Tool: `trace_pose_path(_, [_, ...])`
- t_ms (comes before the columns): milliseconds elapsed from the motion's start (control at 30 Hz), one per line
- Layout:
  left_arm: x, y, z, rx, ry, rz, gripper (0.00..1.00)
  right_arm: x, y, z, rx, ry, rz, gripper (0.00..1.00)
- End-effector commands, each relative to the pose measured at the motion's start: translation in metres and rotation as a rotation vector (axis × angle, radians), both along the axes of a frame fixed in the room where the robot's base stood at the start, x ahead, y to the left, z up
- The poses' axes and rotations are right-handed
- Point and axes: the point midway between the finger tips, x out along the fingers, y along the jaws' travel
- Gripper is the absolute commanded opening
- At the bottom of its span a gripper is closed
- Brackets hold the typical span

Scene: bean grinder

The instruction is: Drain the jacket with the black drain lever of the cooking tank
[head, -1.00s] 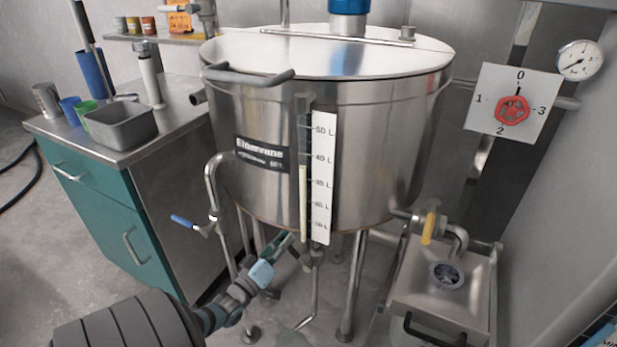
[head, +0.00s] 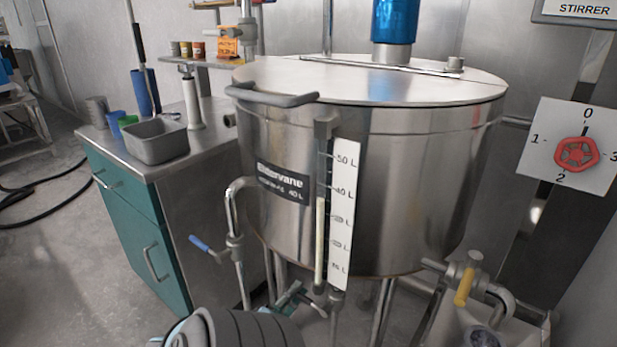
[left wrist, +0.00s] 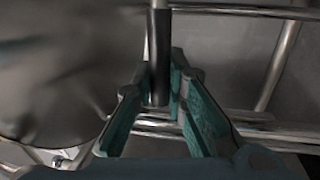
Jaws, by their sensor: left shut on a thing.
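The steel cooking tank (head: 400,190) stands on legs, with a level gauge and white litre scale (head: 345,215) on its front. My left gripper (head: 298,297) is under the tank's front, just below the gauge, partly hidden by my own arm in the head view. In the left wrist view, the black drain lever (left wrist: 159,55) hangs as a dark upright bar between the left gripper's teal-padded fingers (left wrist: 163,80). The fingers are shut on it. The lever is hard to make out in the head view. My right gripper is not in view.
A blue-handled valve (head: 200,243) is left of the gripper, a yellow-handled valve (head: 464,287) at right. A red stirrer knob (head: 576,154) is on the right panel. A teal cabinet (head: 130,220) stands left. Tank legs (head: 381,310) crowd the space below.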

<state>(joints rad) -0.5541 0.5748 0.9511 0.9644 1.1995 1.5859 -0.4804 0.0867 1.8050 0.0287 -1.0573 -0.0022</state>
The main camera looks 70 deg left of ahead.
Motion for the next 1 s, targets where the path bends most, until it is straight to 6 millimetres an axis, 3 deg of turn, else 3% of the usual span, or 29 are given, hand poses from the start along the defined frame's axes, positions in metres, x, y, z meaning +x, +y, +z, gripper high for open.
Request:
trace_pose_path(567, [-0.0066,0.0009,-0.0046,-0.035,-0.020,0.010,0.00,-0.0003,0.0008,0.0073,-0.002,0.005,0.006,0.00])
trace_pose_path(600, [-0.0065,0.0008,-0.0046,-0.035,-0.020,0.010,0.16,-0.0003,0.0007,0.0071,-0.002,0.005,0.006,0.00])
trace_pose_path(700, [-0.0064,0.0010,-0.0045,-0.034,-0.019,0.011,0.32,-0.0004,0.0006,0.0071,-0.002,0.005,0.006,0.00])
trace_pose_path(1000, [-0.0065,0.0013,-0.0038,-0.032,-0.020,0.011,0.33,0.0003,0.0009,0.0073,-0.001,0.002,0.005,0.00])
